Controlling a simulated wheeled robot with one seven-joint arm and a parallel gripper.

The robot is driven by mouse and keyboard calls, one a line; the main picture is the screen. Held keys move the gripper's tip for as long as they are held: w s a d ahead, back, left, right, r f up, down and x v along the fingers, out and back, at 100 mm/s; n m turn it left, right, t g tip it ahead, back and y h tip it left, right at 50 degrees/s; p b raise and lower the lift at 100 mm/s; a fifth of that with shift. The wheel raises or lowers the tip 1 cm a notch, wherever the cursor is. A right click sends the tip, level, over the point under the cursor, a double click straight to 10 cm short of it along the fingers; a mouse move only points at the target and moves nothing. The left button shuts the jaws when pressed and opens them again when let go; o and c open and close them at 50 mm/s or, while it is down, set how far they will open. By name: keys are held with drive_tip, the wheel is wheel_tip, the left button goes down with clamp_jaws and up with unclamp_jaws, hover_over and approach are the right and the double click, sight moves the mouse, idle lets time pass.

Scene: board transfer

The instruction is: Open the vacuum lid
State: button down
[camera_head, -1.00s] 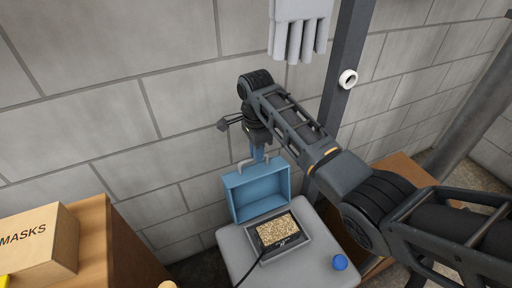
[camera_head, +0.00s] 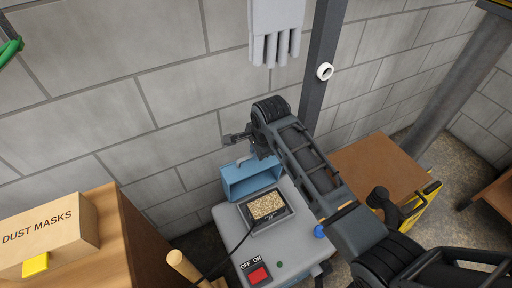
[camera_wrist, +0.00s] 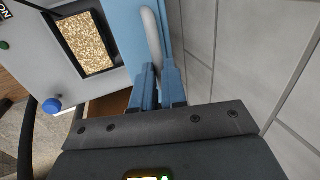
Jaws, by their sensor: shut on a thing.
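The blue vacuum lid (camera_head: 235,185) stands open at the back of the grey machine (camera_head: 222,213), its hollow inner side showing in the head view. A pale curved handle (camera_wrist: 150,40) runs along the lid's outer face in the wrist view. My gripper (camera_wrist: 157,78) has its blue fingers shut on this handle. In the head view my gripper (camera_head: 252,152) is behind the lid's upper edge and partly hidden by my arm. The opening under the lid holds a dark-framed tray of tan granules (camera_head: 267,206).
A grey block wall (camera_head: 110,90) is close behind the lid and gripper. A dark post (camera_head: 322,70) and a hanging grey glove (camera_head: 275,30) are above. A dust masks box (camera_head: 45,235) sits on a wooden cabinet at left. A red OFF/ON switch (camera_head: 258,275) is on the machine's front.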

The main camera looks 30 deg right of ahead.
drive_tip(key=shift+a, duration=0.1)
drive_tip(key=c, duration=1.2)
unclamp_jaws()
drive_tip(key=shift+o, duration=0.2)
drive_tip(key=v, duration=0.7)
drive_tip(key=shift+r, duration=0.35)
drive_tip(key=shift+s, duration=0.1)
